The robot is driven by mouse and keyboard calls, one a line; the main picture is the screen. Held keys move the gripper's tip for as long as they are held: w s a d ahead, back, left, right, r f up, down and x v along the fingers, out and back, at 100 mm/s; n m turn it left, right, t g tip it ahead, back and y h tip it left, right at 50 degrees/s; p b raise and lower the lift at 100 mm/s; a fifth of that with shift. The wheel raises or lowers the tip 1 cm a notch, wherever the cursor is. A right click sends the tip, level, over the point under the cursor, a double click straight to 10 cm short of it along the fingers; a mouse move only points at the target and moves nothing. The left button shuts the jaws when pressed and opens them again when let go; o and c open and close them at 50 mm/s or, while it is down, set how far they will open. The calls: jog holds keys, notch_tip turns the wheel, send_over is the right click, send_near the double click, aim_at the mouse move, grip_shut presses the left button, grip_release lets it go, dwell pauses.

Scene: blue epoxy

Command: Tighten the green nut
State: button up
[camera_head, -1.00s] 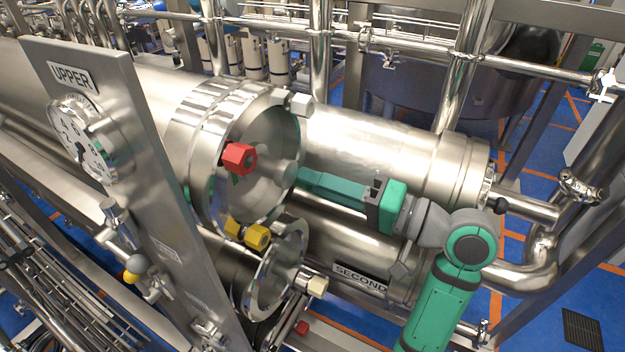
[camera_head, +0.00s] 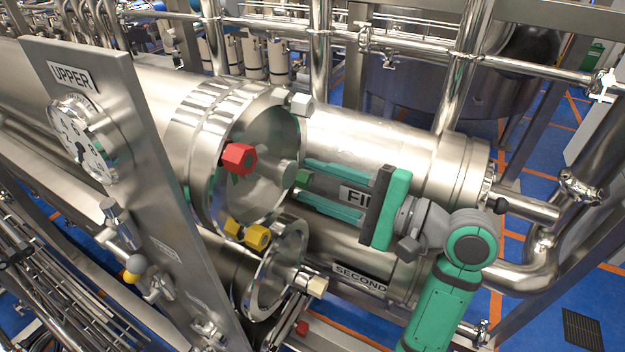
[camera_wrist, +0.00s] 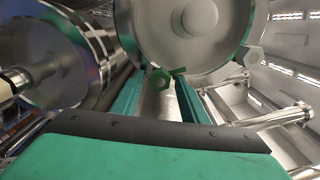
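The green nut (camera_head: 303,179) is on the rim of the large steel flange, at its right side in the head view.
A red nut (camera_head: 239,158), a yellow nut (camera_head: 257,237) and a grey-white nut (camera_head: 301,104) are around the same flange. A smaller flange (camera_head: 277,268) with a pale nut (camera_head: 317,287) lies below. A steel cylinder (camera_head: 380,145) runs close behind my gripper.

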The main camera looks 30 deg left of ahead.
jog(key=d, duration=0.6)
jog(key=shift+s, duration=0.15)
dwell(0.3)
jog(key=d, duration=1)
jog(key=shift+s+d, duration=0.15)
jog(key=shift+d, duration=0.25)
jog(key=shift+a, duration=0.1)
